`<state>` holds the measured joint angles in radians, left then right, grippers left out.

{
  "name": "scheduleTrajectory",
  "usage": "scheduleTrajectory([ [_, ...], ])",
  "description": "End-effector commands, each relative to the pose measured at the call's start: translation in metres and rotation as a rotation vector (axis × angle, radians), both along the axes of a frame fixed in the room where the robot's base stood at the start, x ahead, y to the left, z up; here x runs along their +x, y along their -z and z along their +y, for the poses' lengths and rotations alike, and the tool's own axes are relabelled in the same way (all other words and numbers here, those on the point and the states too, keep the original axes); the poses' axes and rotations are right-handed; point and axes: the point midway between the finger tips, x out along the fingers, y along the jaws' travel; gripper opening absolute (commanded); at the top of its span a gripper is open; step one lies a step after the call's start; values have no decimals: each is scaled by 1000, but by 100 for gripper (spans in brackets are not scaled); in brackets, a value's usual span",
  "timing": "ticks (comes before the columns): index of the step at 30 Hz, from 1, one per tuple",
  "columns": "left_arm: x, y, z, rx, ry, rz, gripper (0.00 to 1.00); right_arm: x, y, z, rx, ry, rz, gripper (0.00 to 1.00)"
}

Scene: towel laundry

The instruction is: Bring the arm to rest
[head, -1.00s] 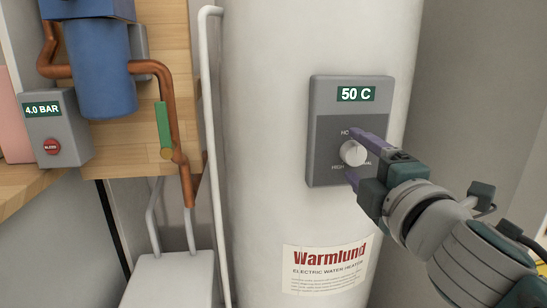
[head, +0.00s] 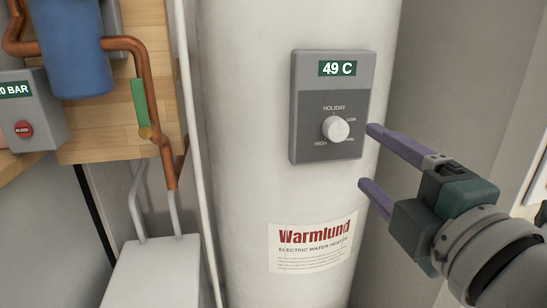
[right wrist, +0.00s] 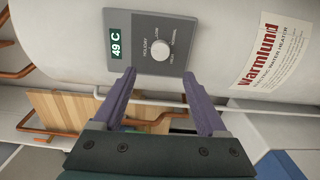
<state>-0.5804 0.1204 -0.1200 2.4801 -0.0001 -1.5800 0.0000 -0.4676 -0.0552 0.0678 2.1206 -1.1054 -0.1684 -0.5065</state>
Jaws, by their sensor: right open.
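My right gripper (head: 370,158) is open and empty, its two purple fingers spread, to the right of the water heater's control panel (head: 307,125). It is clear of the white dial (head: 336,128). The dial's pointer appears to be up toward HOLIDAY, and the display (head: 338,68) reads 49 C. In the right wrist view the open fingers (right wrist: 162,103) show below the dial (right wrist: 160,52), with nothing between them. My left gripper is in neither view.
The white heater tank (head: 240,130) fills the middle, with a Warmlund label (head: 313,246). Copper pipes (head: 152,90), a blue cylinder (head: 68,50) and a gauge box with a red button (head: 24,129) are at left. A white box (head: 155,270) is lower left.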

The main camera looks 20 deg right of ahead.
Motion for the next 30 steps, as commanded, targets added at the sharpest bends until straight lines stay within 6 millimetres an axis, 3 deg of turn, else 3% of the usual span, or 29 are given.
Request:
scheduleTrajectory([
  [7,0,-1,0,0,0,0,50,0,-1,0,2,1,0,75],
  [11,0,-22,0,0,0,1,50,-4,-19,-9,89,48,11,75],
  [16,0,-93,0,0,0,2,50,-26,-61,-29,478,236,103,75],
  [19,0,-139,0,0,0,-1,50,-50,-72,-23,767,364,233,75],
  [26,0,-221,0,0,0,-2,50,-128,-95,40,1220,601,659,75],
  [29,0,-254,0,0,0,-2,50,-172,-120,73,1319,686,880,75],
  [30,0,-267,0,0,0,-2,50,-173,-132,74,1324,693,888,75],
])
